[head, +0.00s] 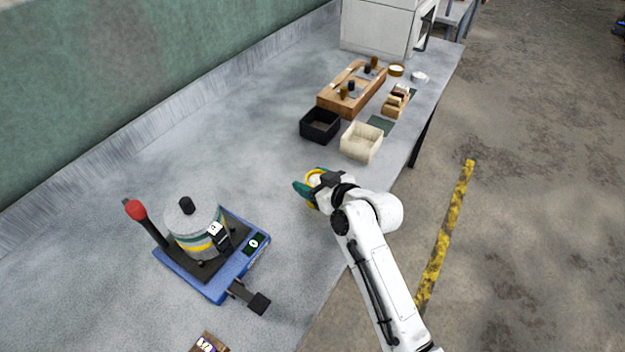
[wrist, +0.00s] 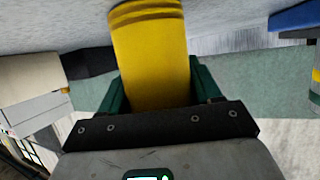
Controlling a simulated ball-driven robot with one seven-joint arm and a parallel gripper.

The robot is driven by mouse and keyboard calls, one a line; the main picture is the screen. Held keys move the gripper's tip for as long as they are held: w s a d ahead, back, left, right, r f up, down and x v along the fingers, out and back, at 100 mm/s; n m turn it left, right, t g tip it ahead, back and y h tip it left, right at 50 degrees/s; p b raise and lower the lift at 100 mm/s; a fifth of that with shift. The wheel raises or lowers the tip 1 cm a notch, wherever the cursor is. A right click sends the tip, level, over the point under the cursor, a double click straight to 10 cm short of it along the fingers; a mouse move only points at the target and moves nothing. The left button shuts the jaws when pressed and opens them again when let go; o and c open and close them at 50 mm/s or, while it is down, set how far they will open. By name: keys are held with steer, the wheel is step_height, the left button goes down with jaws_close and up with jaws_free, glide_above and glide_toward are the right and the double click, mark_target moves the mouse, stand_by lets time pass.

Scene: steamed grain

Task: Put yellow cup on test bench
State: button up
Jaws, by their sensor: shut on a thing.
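The yellow cup (wrist: 152,55) fills the middle of the wrist view, with a ribbed band at its upper end there. My gripper (wrist: 152,92) is shut on it, a green finger on each side. In the head view the cup (head: 314,177) shows only partly, hidden by my gripper (head: 308,190) and wrist. The cup is over the right part of the grey bench (head: 245,125), close to its front edge. I cannot tell whether its base touches the bench top.
A blue-based device (head: 205,285) with a metal pot (head: 190,225) and red-tipped lever stands left. A cream box (head: 361,141), a black box (head: 320,124) and a wooden rack (head: 335,102) stand beyond my gripper. The bench middle is clear.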

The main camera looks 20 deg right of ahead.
steer(key=o, duration=1.1)
steer(key=shift+f, duration=0.1)
steer(key=shift+r, duration=0.2)
steer(key=b+v, duration=0.1)
steer(key=v, duration=1.1)
steer(key=shift+f, duration=0.1)
